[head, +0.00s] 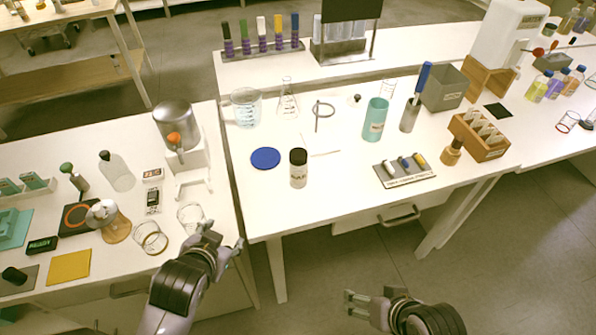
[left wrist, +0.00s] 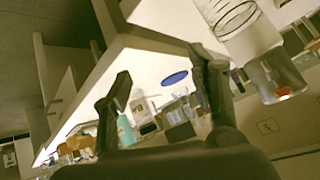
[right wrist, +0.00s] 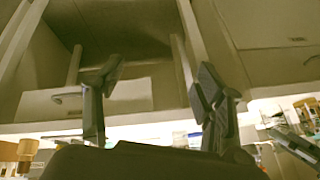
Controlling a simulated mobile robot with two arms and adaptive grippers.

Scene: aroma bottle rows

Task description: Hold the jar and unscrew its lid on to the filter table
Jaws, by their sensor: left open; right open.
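The jar (head: 298,175), with a black lid (head: 298,156) and a pale label, stands upright near the front of the middle white table (head: 345,215). The lid sits on the jar. My left gripper (head: 222,238) is open and empty, in front of the gap between the left and middle tables, to the lower left of the jar and apart from it. My right gripper (head: 360,303) is open and empty, low in front of the middle table. The right wrist view shows its open fingers (right wrist: 160,85) before the table's underside.
A flat blue disc (head: 265,158) lies left of the jar. A beaker (head: 246,108) and a flask (head: 287,98) stand behind.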

